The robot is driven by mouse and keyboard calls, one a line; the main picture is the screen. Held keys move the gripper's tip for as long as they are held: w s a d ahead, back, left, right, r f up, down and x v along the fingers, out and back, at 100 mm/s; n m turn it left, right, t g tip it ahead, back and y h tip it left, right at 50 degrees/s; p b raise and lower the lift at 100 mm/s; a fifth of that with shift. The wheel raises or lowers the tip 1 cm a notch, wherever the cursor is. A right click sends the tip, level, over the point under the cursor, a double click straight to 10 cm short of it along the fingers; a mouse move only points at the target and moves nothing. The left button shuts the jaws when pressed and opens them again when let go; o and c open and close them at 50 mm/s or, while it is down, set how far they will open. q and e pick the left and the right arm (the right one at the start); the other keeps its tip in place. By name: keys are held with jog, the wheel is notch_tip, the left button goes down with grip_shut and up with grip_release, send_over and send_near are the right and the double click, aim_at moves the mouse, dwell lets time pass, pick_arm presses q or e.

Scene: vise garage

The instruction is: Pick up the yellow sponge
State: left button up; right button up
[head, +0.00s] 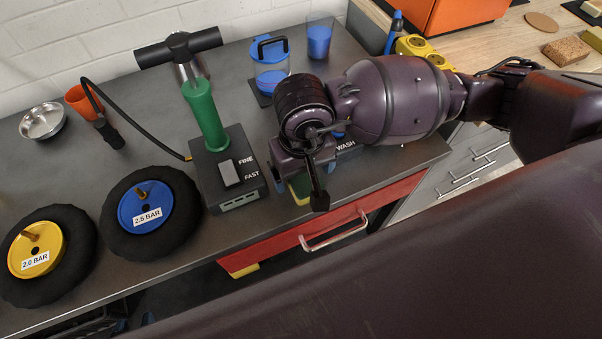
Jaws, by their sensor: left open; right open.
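A small block with a green top and a yellow edge, seemingly the yellow sponge (299,189), lies near the front edge of the grey bench (100,160). It is partly hidden by my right gripper (314,182). That gripper reaches in from the right and points down over the block. Its jaws are open, with one dark finger showing just right of the block. I cannot tell whether they touch it. My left gripper is out of view.
A black box (227,180) labelled FINE and FAST with a green-handled pump (205,115) stands left of the block. Two wheels (150,213) (47,255) lie at left. A red drawer (330,225) is below.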

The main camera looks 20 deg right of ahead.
jog(key=shift+f, duration=0.45)
jog(key=c, duration=0.9)
jog(key=shift+c, duration=0.5)
jog(key=shift+r, duration=0.1)
jog(key=shift+r, duration=0.55)
notch_tip(320, 180, up, 19)
jog(key=p, duration=0.3)
